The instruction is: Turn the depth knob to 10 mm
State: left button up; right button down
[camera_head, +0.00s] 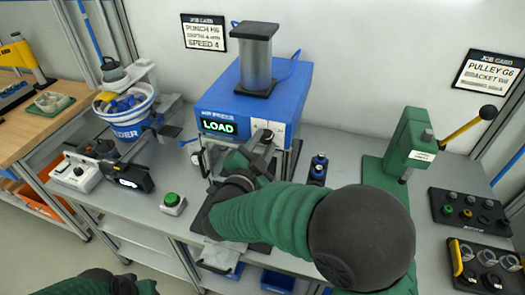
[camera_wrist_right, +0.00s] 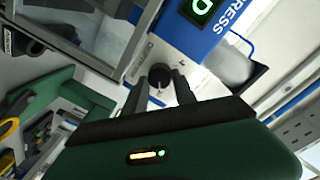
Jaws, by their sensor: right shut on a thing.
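The blue air press (camera_head: 240,100) stands on the grey bench with a green LOAD display (camera_head: 219,127). A white panel (camera_head: 278,131) on its front carries the black depth knob (camera_head: 268,137). In the right wrist view the round knob (camera_wrist_right: 160,75) sits between my fingertips. My right gripper (camera_head: 263,145) is shut on it, with the forearm reaching in from the lower right. The scale marks and knob setting are too small to read. My left gripper (camera_head: 124,284) shows only partly at the bottom edge, away from the press, and its jaws are unclear.
A green button box (camera_head: 172,204) and a bucket (camera_head: 127,112) stand left of the press. A green lever press (camera_head: 408,145) and black part trays (camera_head: 470,212) are further right. Job cards (camera_head: 217,33) hang on the wall.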

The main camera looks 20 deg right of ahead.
jog(key=shift+f+m+b, duration=0.1)
jog(key=shift+m+b, duration=0.2)
jog(key=shift+m, duration=0.1)
jog(key=c, duration=1.4)
grip_release()
jog(key=o, duration=0.4)
jog(key=shift+w+f, duration=0.1)
jog(key=shift+w, duration=0.2)
jog(key=shift+s, duration=0.15)
